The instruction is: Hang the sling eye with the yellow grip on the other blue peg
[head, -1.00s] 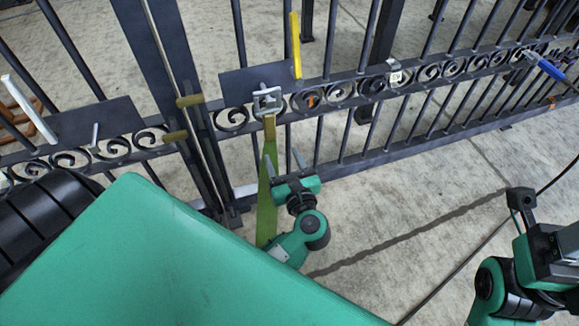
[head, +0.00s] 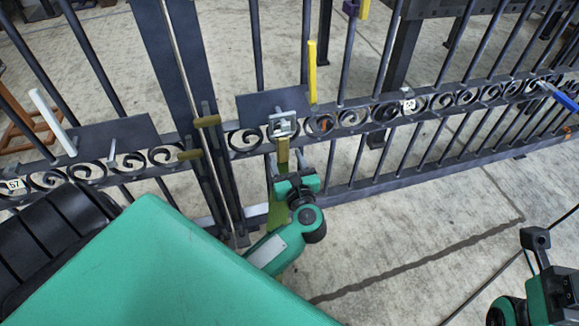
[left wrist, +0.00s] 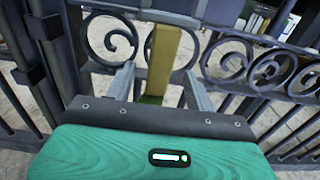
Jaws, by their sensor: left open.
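The sling eye (head: 283,126), a grey metal loop, hangs at a dark plate on the right gate leaf. Below it are its yellow grip (head: 283,152) and a green strap (head: 277,215). My left gripper (head: 288,164) is open just below the eye. In the left wrist view the yellow grip (left wrist: 163,60) stands upright between the open fingers (left wrist: 160,78), with a gap on each side. A peg (head: 113,147) sticks out from the left leaf's plate; it looks grey rather than blue. My right arm (head: 540,280) is at the lower right; its jaws are unclear.
Two gate leaves meet at dark posts with brass-coloured pieces (head: 206,121). A white bar (head: 52,120) rises on the left leaf and a yellow bar (head: 311,72) on the right leaf. A blue-handled item (head: 562,97) is at far right. Concrete floor (head: 430,220) lies clear at right.

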